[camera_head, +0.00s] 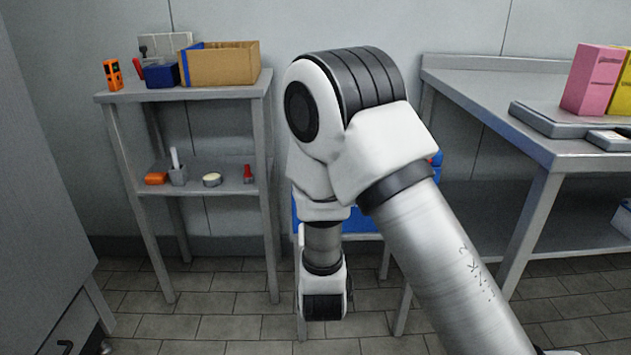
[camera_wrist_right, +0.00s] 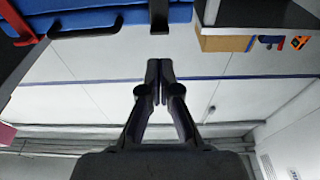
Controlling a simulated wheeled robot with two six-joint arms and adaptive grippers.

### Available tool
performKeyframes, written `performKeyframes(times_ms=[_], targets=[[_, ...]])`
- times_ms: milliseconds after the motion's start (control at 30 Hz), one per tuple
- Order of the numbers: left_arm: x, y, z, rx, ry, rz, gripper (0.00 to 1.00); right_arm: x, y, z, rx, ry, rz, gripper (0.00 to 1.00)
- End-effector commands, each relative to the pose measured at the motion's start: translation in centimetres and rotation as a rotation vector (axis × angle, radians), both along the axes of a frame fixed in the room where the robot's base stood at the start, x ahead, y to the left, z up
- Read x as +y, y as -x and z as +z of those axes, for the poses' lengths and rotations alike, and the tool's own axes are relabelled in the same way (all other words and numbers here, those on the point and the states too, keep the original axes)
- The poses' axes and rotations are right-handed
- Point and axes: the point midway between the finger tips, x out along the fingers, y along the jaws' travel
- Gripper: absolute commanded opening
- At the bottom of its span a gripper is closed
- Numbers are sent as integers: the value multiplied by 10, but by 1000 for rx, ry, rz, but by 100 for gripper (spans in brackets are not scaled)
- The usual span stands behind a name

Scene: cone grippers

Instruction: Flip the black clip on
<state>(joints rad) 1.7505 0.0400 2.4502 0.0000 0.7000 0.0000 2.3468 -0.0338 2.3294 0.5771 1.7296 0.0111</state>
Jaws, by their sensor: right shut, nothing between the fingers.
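A blue case (camera_wrist_right: 125,14) fills the top left of the right wrist view. A short upright black piece (camera_wrist_right: 158,14), which looks like the black clip, sits on its face; its upper end is cut off by the frame. My right gripper (camera_wrist_right: 159,62) is shut and empty, with its fingertips below this piece in the picture and apart from it. In the head view my right arm covers most of the blue case (camera_head: 296,213), and the clip and right gripper are hidden there. My left gripper is in neither view.
A long black bar (camera_wrist_right: 85,24) and a red part (camera_wrist_right: 20,22) are also on the case. A grey shelf (camera_head: 215,187) with a cardboard box (camera_head: 225,66) stands left; a grey table (camera_head: 480,90) with a pink box (camera_head: 592,78) stands right.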

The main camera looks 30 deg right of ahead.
Motion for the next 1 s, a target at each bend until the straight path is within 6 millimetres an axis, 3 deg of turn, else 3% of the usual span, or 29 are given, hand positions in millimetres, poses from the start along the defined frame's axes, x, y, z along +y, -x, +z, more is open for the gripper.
performKeyframes(times_ms=[200,400,833,1000], targets=[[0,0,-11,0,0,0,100,-26,-40,7,-5,-4,-2,0],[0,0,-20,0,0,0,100,-41,-66,12,-2,-1,-1,0],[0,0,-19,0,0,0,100,-44,-73,16,3,-1,1,0],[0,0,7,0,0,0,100,-46,-76,28,45,-26,0,0]])
